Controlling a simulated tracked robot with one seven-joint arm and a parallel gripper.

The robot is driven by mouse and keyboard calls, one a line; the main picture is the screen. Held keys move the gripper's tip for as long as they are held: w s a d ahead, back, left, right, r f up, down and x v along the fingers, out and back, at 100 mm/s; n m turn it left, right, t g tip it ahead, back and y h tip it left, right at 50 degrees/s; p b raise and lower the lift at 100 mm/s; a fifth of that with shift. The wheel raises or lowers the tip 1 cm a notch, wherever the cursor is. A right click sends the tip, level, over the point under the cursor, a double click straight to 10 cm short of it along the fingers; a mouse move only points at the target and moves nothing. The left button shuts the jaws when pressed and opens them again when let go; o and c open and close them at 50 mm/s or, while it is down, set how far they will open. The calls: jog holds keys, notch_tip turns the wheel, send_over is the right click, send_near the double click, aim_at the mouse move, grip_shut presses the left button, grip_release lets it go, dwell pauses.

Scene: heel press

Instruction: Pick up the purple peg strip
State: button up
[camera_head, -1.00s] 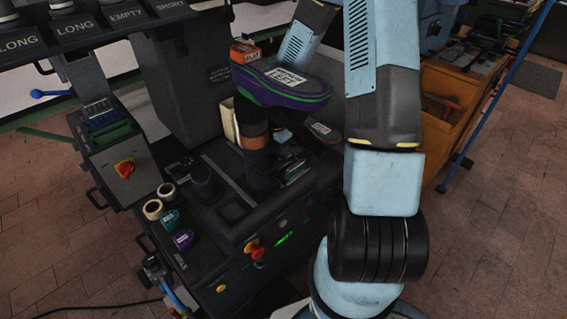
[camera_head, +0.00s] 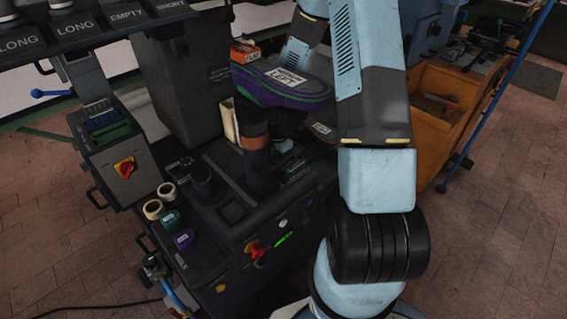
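A small purple roll with a pale label (camera_head: 184,239) lies on the dark machine deck, left of centre; it seems to be the purple peg strip, though its shape is too small to be sure. A teal roll (camera_head: 169,219) lies just behind it. My gripper is not seen; my forearm runs down behind the upturned shoe with a purple and green sole (camera_head: 285,82), which may hide it. I cannot tell its distance from the purple roll.
Two cream rolls (camera_head: 152,209) lie behind the teal one. A dark column (camera_head: 187,85) rises behind the deck. A box with a red switch (camera_head: 125,167) is at left. An orange-brown cabinet (camera_head: 437,110) is at right.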

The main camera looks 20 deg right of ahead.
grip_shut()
